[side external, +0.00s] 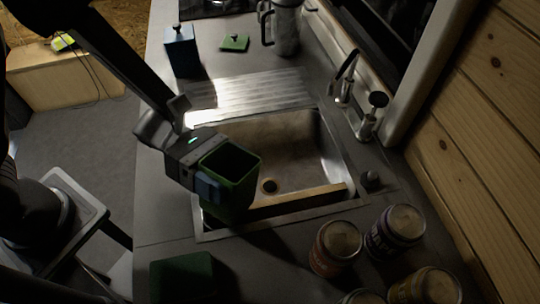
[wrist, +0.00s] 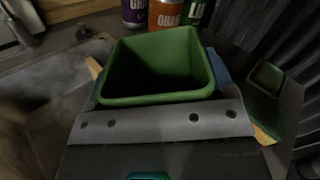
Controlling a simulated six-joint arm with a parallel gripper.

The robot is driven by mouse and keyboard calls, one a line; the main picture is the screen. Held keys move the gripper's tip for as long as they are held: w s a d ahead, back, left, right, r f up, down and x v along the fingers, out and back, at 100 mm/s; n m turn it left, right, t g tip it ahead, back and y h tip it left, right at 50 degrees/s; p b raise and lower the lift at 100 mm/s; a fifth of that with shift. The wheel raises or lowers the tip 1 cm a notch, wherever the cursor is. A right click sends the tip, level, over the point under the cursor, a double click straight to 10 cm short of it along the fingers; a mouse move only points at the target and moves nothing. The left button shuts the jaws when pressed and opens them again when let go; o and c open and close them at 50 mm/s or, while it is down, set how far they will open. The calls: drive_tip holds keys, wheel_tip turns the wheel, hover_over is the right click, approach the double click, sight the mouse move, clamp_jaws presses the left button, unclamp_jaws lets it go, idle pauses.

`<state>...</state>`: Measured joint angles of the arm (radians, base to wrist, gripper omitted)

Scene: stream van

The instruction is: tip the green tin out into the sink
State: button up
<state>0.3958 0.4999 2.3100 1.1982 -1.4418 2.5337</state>
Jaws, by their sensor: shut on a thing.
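The green tin (side external: 230,172) is an open-topped square box, roughly upright, held above the near left corner of the sink (side external: 283,140). It also shows in the wrist view (wrist: 155,65), its opening facing up; its inside is dark and I see no contents. My gripper (side external: 206,187) is shut on the tin's side; a blue pad shows against its wall. The sink basin is brownish metal with a round drain, and its near left part is hidden behind the tin. A green lid with a knob (side external: 234,43) lies on the far counter.
A lidded blue tin (side external: 181,50) and a metal press pot (side external: 286,30) stand at the back. A wooden strip (side external: 297,203) crosses the sink's near side. The tap (side external: 346,75) is at its right. A dark green object (side external: 183,277) sits front left.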

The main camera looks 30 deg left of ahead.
sight(242, 184)
drive_tip(key=shift+m, duration=0.7)
drive_tip(key=d, duration=0.1)
drive_tip(key=d+r, duration=0.1)
drive_tip(key=d, duration=0.1)
drive_tip(key=s+d, duration=0.1)
drive_tip(key=shift+d+r, duration=0.2)
drive_tip(key=shift+r, duration=0.2)
drive_tip(key=shift+s+a+f+m, duration=0.1)
drive_tip(key=shift+s+a+m, duration=0.2)
drive_tip(key=shift+a, duration=0.8)
drive_tip(key=shift+s+a+f+m, duration=0.15)
drive_tip(key=shift+a+m, duration=0.2)
drive_tip(key=shift+a, duration=0.8)
drive_tip(key=shift+s+a+f+m, duration=0.1)
drive_tip(key=shift+s+a+m, duration=0.2)
drive_tip(key=shift+a, duration=0.8)
drive_tip(key=shift+w, duration=0.1)
